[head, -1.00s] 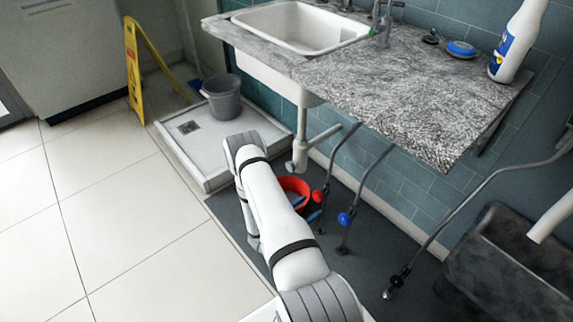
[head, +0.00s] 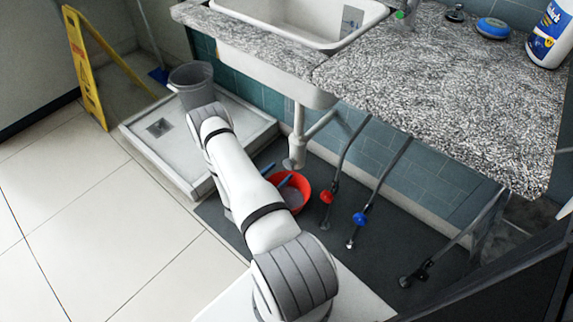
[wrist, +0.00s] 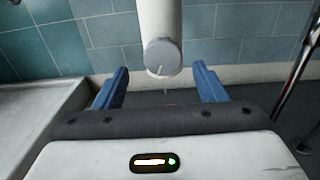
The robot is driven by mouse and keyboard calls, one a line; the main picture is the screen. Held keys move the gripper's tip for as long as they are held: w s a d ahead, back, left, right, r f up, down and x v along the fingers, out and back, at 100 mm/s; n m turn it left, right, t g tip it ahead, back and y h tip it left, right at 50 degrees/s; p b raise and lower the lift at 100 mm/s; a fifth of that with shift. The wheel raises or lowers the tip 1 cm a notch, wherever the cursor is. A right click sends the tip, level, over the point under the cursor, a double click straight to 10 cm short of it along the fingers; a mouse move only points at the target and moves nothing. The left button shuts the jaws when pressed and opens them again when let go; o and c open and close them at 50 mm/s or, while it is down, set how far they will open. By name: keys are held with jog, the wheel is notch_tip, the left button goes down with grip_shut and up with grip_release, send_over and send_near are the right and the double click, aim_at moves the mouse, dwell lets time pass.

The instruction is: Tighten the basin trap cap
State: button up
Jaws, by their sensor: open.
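The basin trap cap (wrist: 163,58) is a round grey cap with a white line mark, at the lower end of the white trap pipe (wrist: 160,15) in the wrist view. A small drip shows just below it. In the head view the trap (head: 298,148) hangs under the basin, its cap end small and low. My gripper (wrist: 162,82) is open and empty, its blue fingers to the left and right of the cap, lower in the picture and apart from it.
A red bucket (head: 296,191) stands on the dark mat under the trap. Red (head: 327,197) and blue (head: 360,219) valve handles sit on pipes to its right. A shower tray (head: 250,126) with a grey bucket (head: 192,85) is at left. The counter (head: 440,90) overhangs.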

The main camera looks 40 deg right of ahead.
aim_at(287, 166)
jog(key=d+b, duration=0.1)
jog(key=d, duration=0.4)
jog(key=shift+w+d, duration=0.15)
jog(key=shift+d, duration=0.1)
jog(key=c, duration=1)
jog(key=shift+m, duration=0.8)
jog(key=o, duration=1)
jog(key=shift+a, duration=0.1)
